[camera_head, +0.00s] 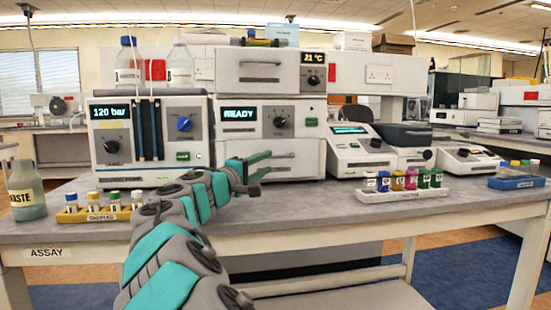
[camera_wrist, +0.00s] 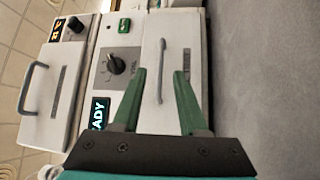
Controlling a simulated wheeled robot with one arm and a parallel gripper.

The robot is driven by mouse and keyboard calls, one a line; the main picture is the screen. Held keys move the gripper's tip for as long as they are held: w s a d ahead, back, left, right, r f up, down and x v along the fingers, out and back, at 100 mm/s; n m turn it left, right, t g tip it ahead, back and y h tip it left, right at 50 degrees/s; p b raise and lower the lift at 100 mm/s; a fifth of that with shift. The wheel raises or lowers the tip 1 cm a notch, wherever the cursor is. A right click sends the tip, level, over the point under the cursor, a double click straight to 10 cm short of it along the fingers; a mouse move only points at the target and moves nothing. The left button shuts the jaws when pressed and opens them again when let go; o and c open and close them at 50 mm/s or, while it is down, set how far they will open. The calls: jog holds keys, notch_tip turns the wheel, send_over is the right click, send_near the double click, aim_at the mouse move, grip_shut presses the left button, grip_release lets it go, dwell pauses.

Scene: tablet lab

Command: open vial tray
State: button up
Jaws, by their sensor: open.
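The vial tray appears to be the pale drawer front (camera_head: 306,160) low on the instrument with the green READY display; it looks closed. Its front also shows in the wrist view (camera_wrist: 186,40), with a long curved grey handle (camera_wrist: 162,52) on it. My gripper (camera_head: 263,166) is open in front of this drawer, its green fingers apart. In the wrist view the open gripper (camera_wrist: 159,74) has the handle between its two fingertips in the picture. I cannot tell whether the fingers reach around the handle or touch it. My gripper hides part of the drawer in the head view.
A pump unit (camera_head: 154,140) reading 120 bar stands left of the instrument. An oven (camera_head: 258,72) with its own handle sits on top. A vial rack (camera_head: 418,195) stands on the bench at right, a yellow one (camera_head: 92,214) at left. The bench before the drawer is clear.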

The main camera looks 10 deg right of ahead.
jog(key=shift+x, duration=2.3)
grip_shut()
